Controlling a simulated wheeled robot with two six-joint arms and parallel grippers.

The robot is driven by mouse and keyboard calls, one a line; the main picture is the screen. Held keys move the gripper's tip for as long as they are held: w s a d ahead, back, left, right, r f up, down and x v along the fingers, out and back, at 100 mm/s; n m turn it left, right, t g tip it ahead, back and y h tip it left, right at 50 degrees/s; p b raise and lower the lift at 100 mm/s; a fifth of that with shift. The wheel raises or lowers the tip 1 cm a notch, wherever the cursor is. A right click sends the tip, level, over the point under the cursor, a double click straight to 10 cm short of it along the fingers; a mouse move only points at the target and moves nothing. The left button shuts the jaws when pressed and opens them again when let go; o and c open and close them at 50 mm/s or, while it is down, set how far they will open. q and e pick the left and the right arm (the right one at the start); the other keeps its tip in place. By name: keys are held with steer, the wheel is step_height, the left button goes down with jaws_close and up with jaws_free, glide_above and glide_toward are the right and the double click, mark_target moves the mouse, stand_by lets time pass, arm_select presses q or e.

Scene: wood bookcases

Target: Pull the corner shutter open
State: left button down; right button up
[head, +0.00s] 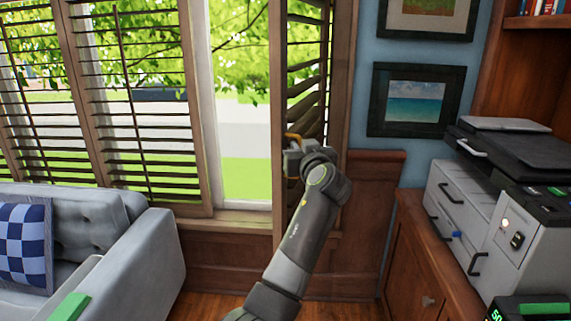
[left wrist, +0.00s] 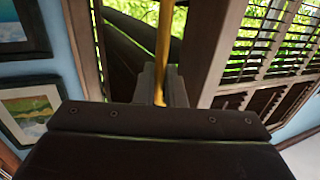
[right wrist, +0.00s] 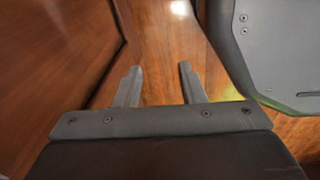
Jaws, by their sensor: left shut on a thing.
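The corner shutter (head: 276,90) is a brown wooden louvred panel at the right end of the window in the head view. It stands at an angle to the window, with bare glass to its left. My left gripper (head: 294,146) is at the panel's lower half, shut on a thin yellow handle (head: 293,136). In the left wrist view the yellow handle (left wrist: 164,50) runs between the closed fingers (left wrist: 163,84). My right gripper (right wrist: 158,78) is open and empty above the wood floor in the right wrist view; it is not seen in the head view.
Other shutters (head: 140,100) cover the window at left. A grey sofa (head: 130,260) stands below them. A printer (head: 485,215) sits on a wooden cabinet (head: 415,250) at right. Framed pictures (head: 415,127) hang on the blue wall. Some floor (head: 205,301) is clear between sofa and cabinet.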

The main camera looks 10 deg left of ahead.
arm_select(q)
steer(key=shift+s+d+r+b, duration=0.15)
steer(key=shift+d+b, duration=0.15)
steer(key=shift+d, duration=0.15)
steer(key=shift+d+r+b, duration=0.1)
steer(key=shift+d+b, duration=0.2)
steer(key=shift+d, duration=0.15)
arm_select(e)
steer(key=shift+w+f, duration=0.65)
arm_select(q)
steer(key=shift+y, duration=0.3)
arm_select(e)
steer(key=shift+s, duration=0.1)
